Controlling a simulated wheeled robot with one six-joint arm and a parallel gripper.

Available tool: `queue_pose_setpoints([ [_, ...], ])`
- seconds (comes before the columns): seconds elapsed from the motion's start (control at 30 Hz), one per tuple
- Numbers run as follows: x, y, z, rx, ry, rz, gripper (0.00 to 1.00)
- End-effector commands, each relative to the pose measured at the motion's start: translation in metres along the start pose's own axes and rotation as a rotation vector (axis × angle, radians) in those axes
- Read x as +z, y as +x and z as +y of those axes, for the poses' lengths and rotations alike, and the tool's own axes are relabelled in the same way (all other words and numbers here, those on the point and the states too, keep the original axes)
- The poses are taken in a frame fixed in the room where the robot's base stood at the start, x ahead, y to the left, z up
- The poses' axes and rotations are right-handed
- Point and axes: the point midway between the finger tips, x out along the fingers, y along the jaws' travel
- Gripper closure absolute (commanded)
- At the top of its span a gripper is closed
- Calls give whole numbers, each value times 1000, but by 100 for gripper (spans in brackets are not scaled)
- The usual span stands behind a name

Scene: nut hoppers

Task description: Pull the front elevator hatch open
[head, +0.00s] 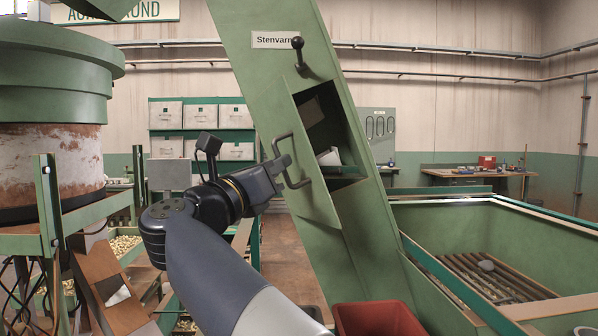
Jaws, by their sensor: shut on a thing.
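The green elevator (375,245) slants up through the middle of the head view, with a label reading "Stenvarn" near its top. Its front hatch (316,196) stands open, swung out to the left of a dark opening (330,132). Pale pieces show inside the opening. A grey bow handle (291,181) is on the hatch's outer face. My gripper (281,165) reaches from the left and is shut on the handle. The exact contact of the fingertips is small and partly hidden.
A black ball-topped lever (298,47) sits above the opening. A red bin (378,320) stands below at the front. A green hopper with a grate (487,277) fills the right. A rusty drum machine (50,120) stands at left. Shelves of white boxes (201,117) are behind.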

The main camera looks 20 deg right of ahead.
Motion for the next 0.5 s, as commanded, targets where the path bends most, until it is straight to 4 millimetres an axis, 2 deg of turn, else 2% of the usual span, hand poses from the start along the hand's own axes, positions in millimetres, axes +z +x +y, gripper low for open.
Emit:
queue_pose_setpoints([
  [0.03, -1, -7, 11, 12, -1, -5, 100],
  [0.2, 1, -20, 29, 13, -4, -7, 100],
  [0.5, 4, -30, 49, 10, -4, -8, 100],
])
